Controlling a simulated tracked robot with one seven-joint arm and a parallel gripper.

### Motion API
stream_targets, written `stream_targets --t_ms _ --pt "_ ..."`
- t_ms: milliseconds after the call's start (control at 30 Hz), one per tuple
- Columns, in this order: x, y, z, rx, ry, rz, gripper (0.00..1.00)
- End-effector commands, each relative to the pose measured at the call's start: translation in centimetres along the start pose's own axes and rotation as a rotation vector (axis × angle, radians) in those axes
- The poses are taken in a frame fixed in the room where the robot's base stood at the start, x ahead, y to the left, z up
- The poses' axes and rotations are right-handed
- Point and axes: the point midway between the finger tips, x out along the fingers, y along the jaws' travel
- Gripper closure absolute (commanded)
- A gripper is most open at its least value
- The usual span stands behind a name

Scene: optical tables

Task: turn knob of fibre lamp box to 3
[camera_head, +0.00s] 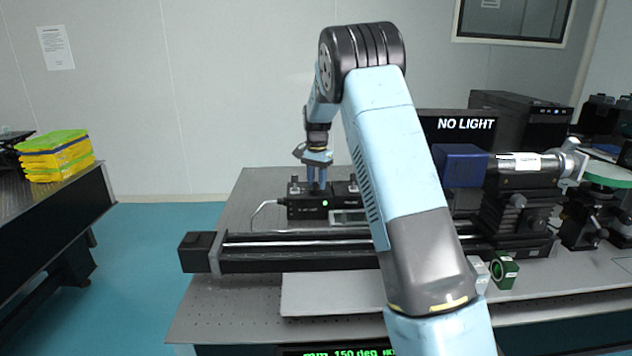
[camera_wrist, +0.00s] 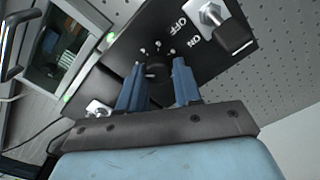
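The fibre lamp box (camera_head: 308,208) is a low black box with a green light, standing on the optical table behind the long rail. In the wrist view its black top (camera_wrist: 204,62) shows ON and OFF lettering beside a metal switch. The round black knob (camera_wrist: 156,70) has small white marks around its far side, too small to read. My gripper (camera_head: 317,186) points down over the box. In the wrist view my gripper (camera_wrist: 159,66) has its blue fingers apart, one on each side of the knob. Contact with the knob cannot be made out.
A long black rail (camera_head: 300,250) lies in front of the box. A small display (camera_wrist: 67,40) stands beside it. Right of my arm are a blue-and-silver optical assembly (camera_head: 465,165) and a NO LIGHT sign (camera_head: 466,124). Yellow and green trays (camera_head: 55,160) lie on another table.

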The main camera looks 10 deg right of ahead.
Motion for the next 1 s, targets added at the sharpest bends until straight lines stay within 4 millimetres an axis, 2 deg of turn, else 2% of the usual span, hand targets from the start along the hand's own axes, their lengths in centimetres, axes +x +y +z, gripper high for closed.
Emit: stream_targets --t_ms 33,233,567,767,1000 --pt "-0.1 -0.1 0.1 -0.002 0.001 -0.002 0.63" --pt "0.0 0.0 0.1 -0.001 -0.001 0.001 0.45" --pt "-0.5 0.1 0.0 -0.001 -0.001 0.002 0.45" --pt "-3.3 0.0 0.0 -0.001 0.001 0.0 0.45" --pt "-8.1 -0.1 -0.1 0.0 0.0 0.0 0.45"
